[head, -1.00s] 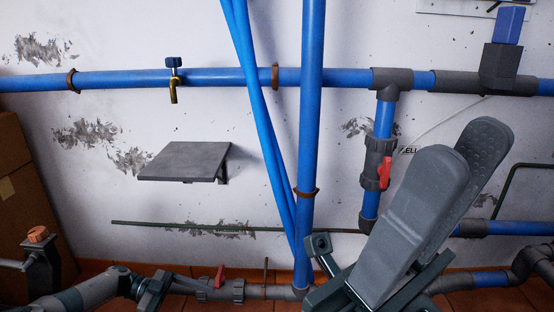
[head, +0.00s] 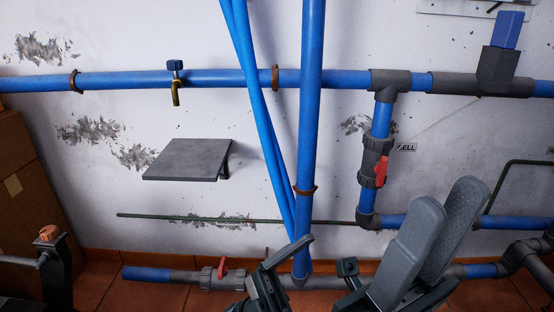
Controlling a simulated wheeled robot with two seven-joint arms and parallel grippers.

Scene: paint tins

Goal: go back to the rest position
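My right gripper (head: 450,193) is at the lower right of the head view. Its two long grey fingers point up and stand apart, with the textured inner face of the far finger showing. Nothing shows between them. My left gripper (head: 290,252) shows only in part at the bottom middle, with one dark finger pointing up and right. The rest of it is cut off by the bottom edge, so its opening is hidden. No paint tins are in view.
Blue pipes (head: 130,82) run along the white wall. A brass tap (head: 176,97), a grey shelf (head: 188,160) that is bare and a red-handled valve (head: 380,170) are on it. A low pipe (head: 150,273) runs near the tiled floor. A brown box (head: 20,190) stands at left.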

